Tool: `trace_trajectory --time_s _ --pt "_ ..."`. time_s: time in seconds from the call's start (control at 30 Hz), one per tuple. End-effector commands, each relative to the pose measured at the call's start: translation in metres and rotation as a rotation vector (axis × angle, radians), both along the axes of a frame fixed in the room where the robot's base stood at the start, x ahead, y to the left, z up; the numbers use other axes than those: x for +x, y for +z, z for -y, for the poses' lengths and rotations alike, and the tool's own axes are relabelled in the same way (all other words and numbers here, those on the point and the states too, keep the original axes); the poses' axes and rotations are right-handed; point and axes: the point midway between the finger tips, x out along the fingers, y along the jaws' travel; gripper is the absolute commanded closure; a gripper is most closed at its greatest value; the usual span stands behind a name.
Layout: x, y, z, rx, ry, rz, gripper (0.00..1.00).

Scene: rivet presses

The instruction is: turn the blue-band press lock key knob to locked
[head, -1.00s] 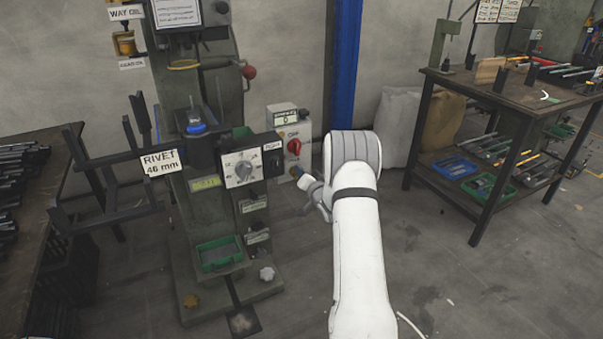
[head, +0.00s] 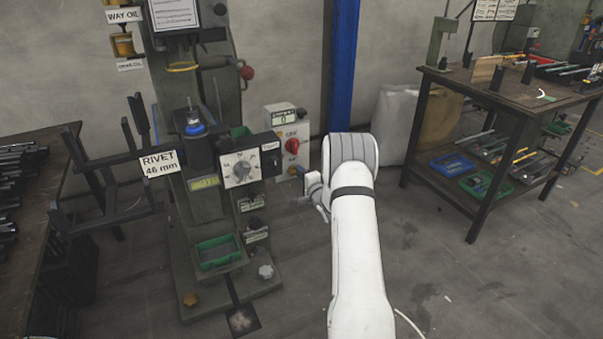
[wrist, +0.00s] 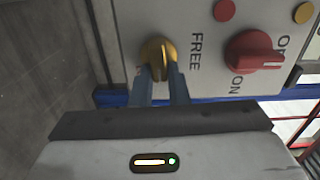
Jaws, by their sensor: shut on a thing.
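The lock key knob (wrist: 157,50) is a small brass-yellow knob on a pale control box, beside the word FREE in the wrist view. My gripper (wrist: 159,78) is shut on it, with one blue-grey finger on each side. Which mark the knob points to cannot be told. In the head view the control box (head: 284,118) stands right of the press (head: 222,58), which has a blue band (head: 194,128) on its ram. There my gripper (head: 312,190) is at the box's lower right; its fingertips are hard to make out.
A red rotary switch (wrist: 254,52) marked ON sits close to the lock knob. A grey dial (head: 241,170) is on the panel left of the box. A blue post (head: 343,60) stands behind.

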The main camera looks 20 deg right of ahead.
Motion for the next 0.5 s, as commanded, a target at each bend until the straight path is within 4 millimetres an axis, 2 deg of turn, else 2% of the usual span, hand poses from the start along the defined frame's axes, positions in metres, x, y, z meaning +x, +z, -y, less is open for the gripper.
trace_trajectory --time_s 0.5 --pt "0.0001 -0.0005 0.0016 0.064 -0.004 -0.001 1.0"
